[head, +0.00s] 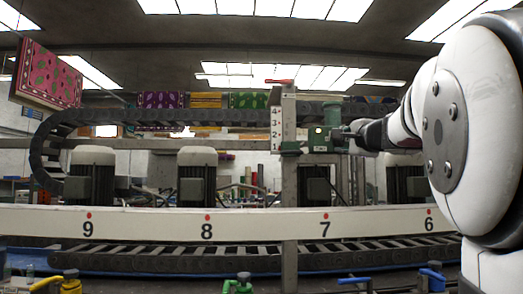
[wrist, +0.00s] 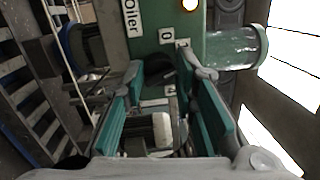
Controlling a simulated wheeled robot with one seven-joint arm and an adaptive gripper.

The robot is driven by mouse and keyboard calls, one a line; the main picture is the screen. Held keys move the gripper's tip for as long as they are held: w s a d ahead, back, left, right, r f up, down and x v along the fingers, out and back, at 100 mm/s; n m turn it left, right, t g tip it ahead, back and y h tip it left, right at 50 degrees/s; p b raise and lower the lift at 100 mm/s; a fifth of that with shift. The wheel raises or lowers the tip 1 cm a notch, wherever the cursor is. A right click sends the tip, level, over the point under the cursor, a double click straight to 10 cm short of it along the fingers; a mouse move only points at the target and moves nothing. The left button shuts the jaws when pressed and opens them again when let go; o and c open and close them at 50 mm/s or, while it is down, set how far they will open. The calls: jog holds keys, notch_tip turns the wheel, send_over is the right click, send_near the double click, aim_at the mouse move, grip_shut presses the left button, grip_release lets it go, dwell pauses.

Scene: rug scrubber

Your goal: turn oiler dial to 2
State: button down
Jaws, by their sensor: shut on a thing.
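The green oiler box (head: 318,138) is mounted on a post at centre right in the head view. In the wrist view its green panel (wrist: 222,22) fills the top, with a white "Oiler" label (wrist: 131,18) and number tags, among them a 0 (wrist: 167,36). The dark oiler dial (wrist: 158,72) is partly hidden between my gripper's fingers. My gripper (wrist: 163,78) has its teal-padded fingers on either side of the dial and is shut on it. In the head view my gripper (head: 342,134) reaches the box from the right. The dial's pointer setting cannot be read.
A glass cylinder (wrist: 235,47) sticks out of the box close to my right finger. A vertical plate numbered 1 to 4 (head: 276,128) stands left of the box. A white rail (head: 160,222) numbered 9 to 6 runs across below, with grey motors (head: 197,175) behind it.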

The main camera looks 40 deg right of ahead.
jog(key=shift+d+f+m+b, duration=0.1)
jog(key=shift+f+m+b, duration=0.1)
jog(key=shift+m, duration=0.75)
jog(key=shift+f+m+b, duration=0.1)
jog(key=shift+m+b, duration=0.05)
jog(key=shift+m, duration=0.8)
jog(key=c, duration=1.3)
grip_release()
jog(key=shift+r, duration=0.15)
jog(key=shift+s+a+r, duration=0.1)
jog(key=shift+s+a, duration=0.25)
jog(key=shift+s, duration=0.15)
jog(key=v, duration=1.1)
jog(key=shift+w, duration=0.15)
